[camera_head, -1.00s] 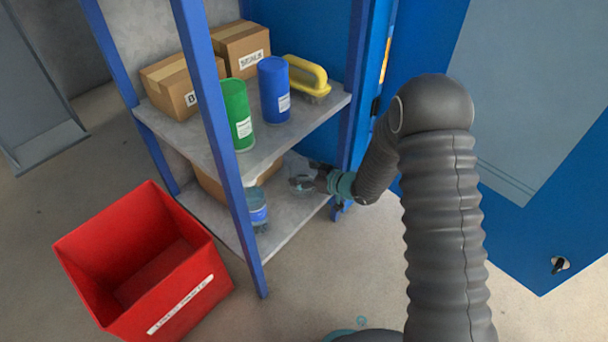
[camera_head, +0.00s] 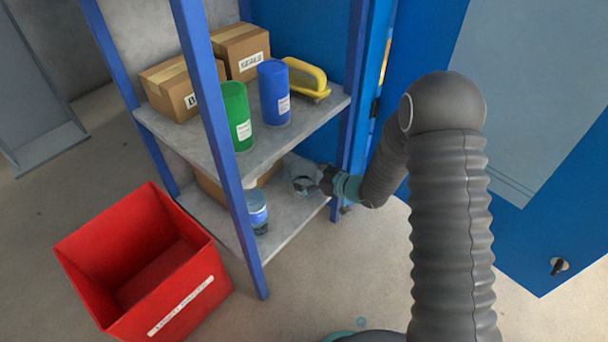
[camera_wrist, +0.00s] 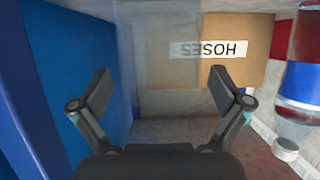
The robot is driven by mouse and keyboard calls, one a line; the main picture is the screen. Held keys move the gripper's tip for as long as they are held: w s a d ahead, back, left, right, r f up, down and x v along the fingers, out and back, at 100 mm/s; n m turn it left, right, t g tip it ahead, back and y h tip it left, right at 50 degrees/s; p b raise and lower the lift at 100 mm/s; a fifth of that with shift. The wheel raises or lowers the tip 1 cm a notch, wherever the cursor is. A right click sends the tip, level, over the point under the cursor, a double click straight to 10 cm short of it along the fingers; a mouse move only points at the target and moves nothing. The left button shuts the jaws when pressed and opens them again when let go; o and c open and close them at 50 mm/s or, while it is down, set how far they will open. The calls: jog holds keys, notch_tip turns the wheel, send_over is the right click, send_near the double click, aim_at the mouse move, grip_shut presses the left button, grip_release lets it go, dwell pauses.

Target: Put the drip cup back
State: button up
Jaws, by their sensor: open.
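The drip cup looks like a clear, see-through cup (camera_head: 301,172) on the lower shelf (camera_head: 285,222), partly covered by my gripper in the head view. In the wrist view, where the scene appears upside down, a faint see-through shape (camera_wrist: 165,45) lies ahead of my fingers, between their lines; I take it for the cup. My gripper (camera_head: 316,184) is at the shelf's right side, beside the cup. In the wrist view my gripper (camera_wrist: 160,85) has its fingers spread wide with nothing between the tips. The cup's contact with the shelf is hard to make out.
A HOSES box (camera_wrist: 235,50) stands behind the cup. Blue posts (camera_head: 345,140) and the upper shelf (camera_head: 270,145) bound the space. A red bin (camera_head: 150,270) stands on the floor.

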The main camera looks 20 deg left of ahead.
jog(key=p+v, duration=0.1)
jog(key=v, duration=0.9)
jog(key=w+d+r+m+t+h, duration=0.2)
jog(key=d+r+m+t+h, duration=0.15)
jog(key=d+r, duration=0.45)
jog(key=w+d+r+m+t+h, duration=0.2)
jog(key=d+r+h, duration=0.3)
jog(key=d+r, duration=0.3)
jog(key=s+d+r+m+g+h, duration=0.1)
jog(key=s+d+r+m+h, duration=0.3)
jog(key=s+d+r, duration=0.4)
jog(key=s+d+r+m+g, duration=0.1)
jog(key=s+m+g, duration=0.3)
jog(key=s, duration=1.8)
jog(key=shift+d+r, duration=0.3)
jog(key=shift+d, duration=0.3)
